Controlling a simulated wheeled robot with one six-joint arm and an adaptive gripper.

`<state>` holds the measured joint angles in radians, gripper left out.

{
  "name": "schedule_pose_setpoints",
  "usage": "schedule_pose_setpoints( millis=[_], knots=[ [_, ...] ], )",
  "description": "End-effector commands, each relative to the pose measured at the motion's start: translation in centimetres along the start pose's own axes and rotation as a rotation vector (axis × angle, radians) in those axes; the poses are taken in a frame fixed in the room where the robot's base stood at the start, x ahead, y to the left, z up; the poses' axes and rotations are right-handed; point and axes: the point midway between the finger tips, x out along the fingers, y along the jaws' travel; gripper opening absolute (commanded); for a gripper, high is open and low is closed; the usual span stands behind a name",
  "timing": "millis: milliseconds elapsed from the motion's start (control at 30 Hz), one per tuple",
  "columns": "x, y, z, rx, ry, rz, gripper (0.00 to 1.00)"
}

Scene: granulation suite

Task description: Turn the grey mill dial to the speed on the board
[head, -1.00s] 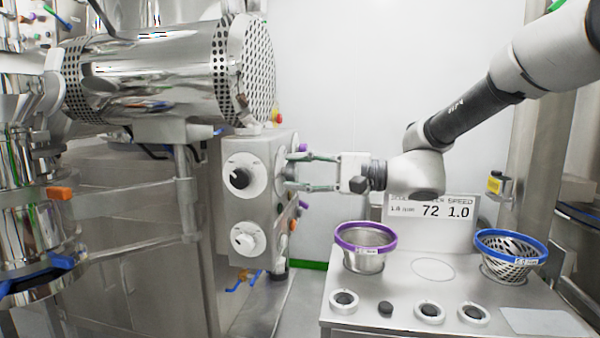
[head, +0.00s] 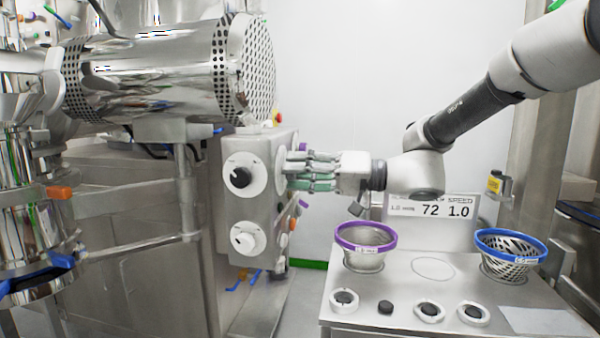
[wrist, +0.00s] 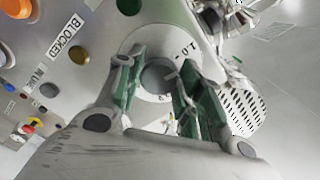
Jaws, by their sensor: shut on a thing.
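The grey mill dial (wrist: 155,76) is a round knob on a white disc (wrist: 127,48) in the wrist view. A "1.0" mark shows at the disc's upper right. My gripper (wrist: 160,80) is shut on the knob, one green-padded finger on each side. In the head view my gripper (head: 292,172) reaches the right-hand face of the grey control box (head: 262,205); the knob is hidden there. The fingers hide part of the scale, and I cannot tell where the dial points. The board (head: 432,207) reads 72 and 1.0, with 1.0 under SPEED.
Two black-and-white dials, upper (head: 240,176) and lower (head: 242,239), sit on the box's front face. A "BLOCKED" label (wrist: 65,38) and several coloured buttons lie beside the dial. A bench with a purple-rimmed sieve (head: 365,238) and blue-rimmed sieve (head: 510,246) stands at the right.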

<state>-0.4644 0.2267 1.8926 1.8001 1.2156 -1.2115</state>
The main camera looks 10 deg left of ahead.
Motion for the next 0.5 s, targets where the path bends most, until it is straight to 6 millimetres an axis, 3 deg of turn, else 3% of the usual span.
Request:
schedule_pose_setpoints(
  millis=[500],
  knots=[
    [-0.04, 0.19, 0.12, -0.173, -0.003, 0.003, 0.13]
  ],
)
